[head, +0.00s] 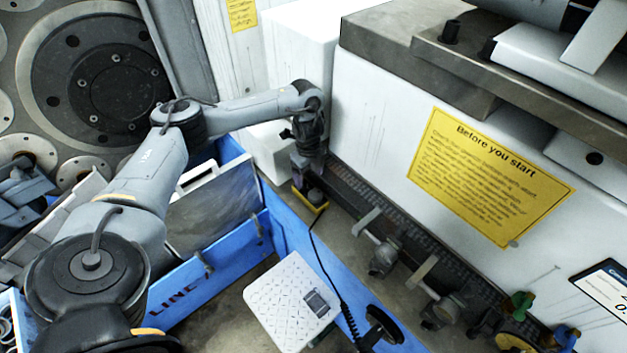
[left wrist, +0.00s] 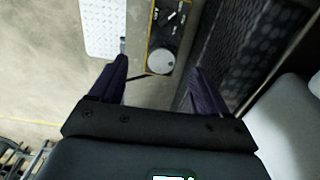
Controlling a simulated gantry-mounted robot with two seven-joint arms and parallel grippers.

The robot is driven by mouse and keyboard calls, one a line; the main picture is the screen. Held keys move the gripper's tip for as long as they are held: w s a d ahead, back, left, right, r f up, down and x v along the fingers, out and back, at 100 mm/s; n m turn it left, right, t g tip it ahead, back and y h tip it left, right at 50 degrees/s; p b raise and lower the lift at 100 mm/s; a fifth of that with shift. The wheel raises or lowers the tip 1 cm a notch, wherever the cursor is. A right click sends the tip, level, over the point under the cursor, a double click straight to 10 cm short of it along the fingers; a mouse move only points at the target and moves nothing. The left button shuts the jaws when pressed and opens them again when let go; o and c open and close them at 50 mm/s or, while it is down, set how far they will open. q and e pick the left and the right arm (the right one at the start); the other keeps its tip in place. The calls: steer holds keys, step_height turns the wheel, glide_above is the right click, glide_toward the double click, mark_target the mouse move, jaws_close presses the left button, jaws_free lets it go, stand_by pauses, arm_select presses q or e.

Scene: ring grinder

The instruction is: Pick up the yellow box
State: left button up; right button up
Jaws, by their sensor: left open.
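The yellow box (head: 319,209) is small, with a yellow rim and a dark top, and sits low beside the white machine in the head view. My left gripper hides part of it there. In the left wrist view the yellow box (left wrist: 161,38) shows a yellow edge, dark parts and a round pale disc, at the top centre. My left gripper (head: 307,184) points down just above the box and is open. In the left wrist view its two dark fingers (left wrist: 159,70) are spread apart, with the near end of the box between and beyond their tips. My right gripper is not in view.
The white machine wall with a yellow sign (head: 490,178) stands close to the right of the gripper. A blue-sided bin (head: 218,287) is to the left. A white patterned plate (head: 290,303) and several valve-like fittings (head: 383,255) are nearer the front.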

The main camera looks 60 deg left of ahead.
mark_target(310, 192)
arm_select(q)
steer(key=shift+w+a+f+b, duration=0.2)
steer(key=shift+f+b, duration=0.15)
steer(key=shift+f, duration=0.3)
steer(key=shift+w+a+f+b, duration=0.15)
steer(key=shift+f+b, duration=0.2)
steer(key=shift+f, duration=0.25)
steer(key=shift+s+d+f+b, duration=0.1)
steer(key=shift+d+f+b, duration=0.15)
steer(key=shift+f, duration=0.35)
steer(key=shift+s+d+f+b, duration=0.1)
steer(key=shift+f+b, duration=0.25)
steer(key=shift+f, duration=0.55)
steer(key=shift+f+b, duration=0.2)
steer(key=shift+b, duration=0.1)
step_height(310, 192, down, 5)
steer(key=b, duration=0.2)
steer(key=shift+w+a+b, duration=0.15)
steer(key=shift+b, duration=0.25)
steer(key=shift+r, duration=0.1)
steer(key=shift+c, duration=0.2)
steer(key=c, duration=1.2)
